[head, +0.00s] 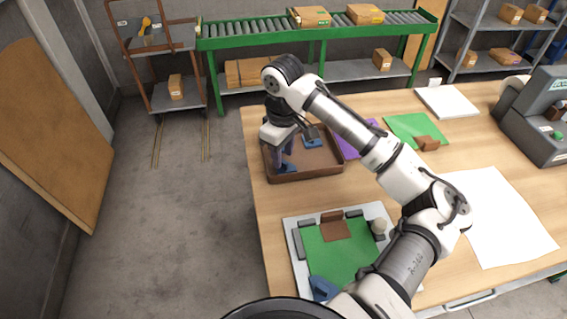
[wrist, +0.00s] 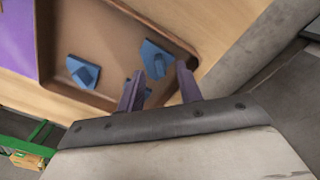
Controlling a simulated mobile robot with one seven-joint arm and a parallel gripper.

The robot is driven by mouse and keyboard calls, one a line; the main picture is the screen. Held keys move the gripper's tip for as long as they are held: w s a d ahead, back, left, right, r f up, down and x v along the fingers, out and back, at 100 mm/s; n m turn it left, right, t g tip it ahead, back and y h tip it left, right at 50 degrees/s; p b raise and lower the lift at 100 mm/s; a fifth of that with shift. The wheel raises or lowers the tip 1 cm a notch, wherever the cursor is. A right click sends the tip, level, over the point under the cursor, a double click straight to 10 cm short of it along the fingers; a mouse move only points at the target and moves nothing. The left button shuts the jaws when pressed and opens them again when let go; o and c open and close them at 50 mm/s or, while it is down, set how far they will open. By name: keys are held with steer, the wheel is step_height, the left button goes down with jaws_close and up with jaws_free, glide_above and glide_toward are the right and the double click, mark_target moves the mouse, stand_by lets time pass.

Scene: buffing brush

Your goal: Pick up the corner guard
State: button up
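Several blue angular pieces, which look like corner guards, lie in a brown tray (head: 315,177). One blue corner guard (head: 287,168) is at the tray's near left, below my gripper (head: 284,152). Another blue guard (head: 312,143) lies farther back. In the wrist view, one guard (wrist: 155,60) lies just beyond my gripper (wrist: 160,76), and another guard (wrist: 82,72) is to the left. A bit of blue also shows behind the left finger, partly hidden. My gripper's purple fingers are apart with nothing seen between them. A further blue piece (head: 323,288) sits at the near left of the white-rimmed tray (head: 291,235).
The white-rimmed tray holds a green sheet (head: 335,260), a brown block and grey pieces. A purple sheet (head: 361,140) and a green sheet (head: 408,125) lie right of the brown tray. White paper (head: 500,220) and a grey machine (head: 535,125) are at the right.

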mark_target(283, 161)
steer(key=shift+f, duration=0.95)
jaws_close()
step_height(283, 161, up, 20)
